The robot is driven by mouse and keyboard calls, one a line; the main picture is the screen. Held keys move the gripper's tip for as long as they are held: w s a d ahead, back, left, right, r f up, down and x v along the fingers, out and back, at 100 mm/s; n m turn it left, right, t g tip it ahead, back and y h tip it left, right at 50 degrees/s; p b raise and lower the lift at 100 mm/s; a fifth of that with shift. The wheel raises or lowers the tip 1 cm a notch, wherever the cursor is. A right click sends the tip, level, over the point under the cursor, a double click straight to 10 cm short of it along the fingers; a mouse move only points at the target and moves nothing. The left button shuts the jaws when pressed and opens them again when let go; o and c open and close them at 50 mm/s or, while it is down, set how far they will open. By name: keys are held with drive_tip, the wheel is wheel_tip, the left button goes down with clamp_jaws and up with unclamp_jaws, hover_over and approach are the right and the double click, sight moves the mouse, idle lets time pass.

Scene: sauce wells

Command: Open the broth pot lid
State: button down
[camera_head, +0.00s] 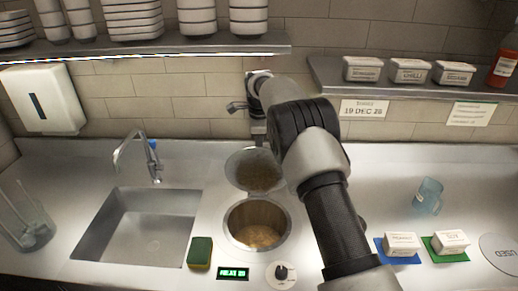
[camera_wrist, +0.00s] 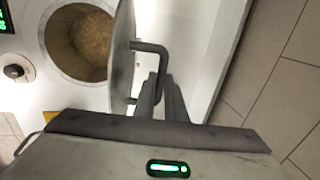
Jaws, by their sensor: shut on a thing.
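The broth pot (camera_head: 258,226) is a round well sunk in the steel counter, with brownish broth at its bottom. It also shows in the wrist view (camera_wrist: 85,42). Its round metal lid (camera_head: 254,170) stands tilted up at the pot's back edge, so the opening is uncovered. In the wrist view the lid (camera_wrist: 122,50) is seen nearly edge-on, with a dark bar handle (camera_wrist: 152,47) on its outer face. My gripper (camera_wrist: 164,82) is shut on this handle, behind the lid. In the head view my arm hides part of the area right of the pot.
A sink (camera_head: 143,226) with a tap (camera_head: 145,155) lies to the left. A green sponge (camera_head: 200,252), a display (camera_head: 233,273) and a knob (camera_head: 281,272) are near the pot. A blue cup (camera_head: 428,196) and labelled tubs (camera_head: 402,244) stand right. The tiled wall (camera_head: 200,107) is close behind.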

drive_tip(key=shift+w+d+f, duration=0.1)
drive_tip(key=shift+w+f, duration=0.3)
drive_tip(key=shift+w, duration=0.3)
drive_tip(key=shift+w+f, duration=0.35)
drive_tip(key=shift+w, duration=0.45)
drive_tip(key=c, duration=1.8)
unclamp_jaws()
drive_tip(key=shift+w, duration=0.1)
drive_tip(key=shift+r, duration=0.15)
drive_tip(key=shift+r, duration=0.1)
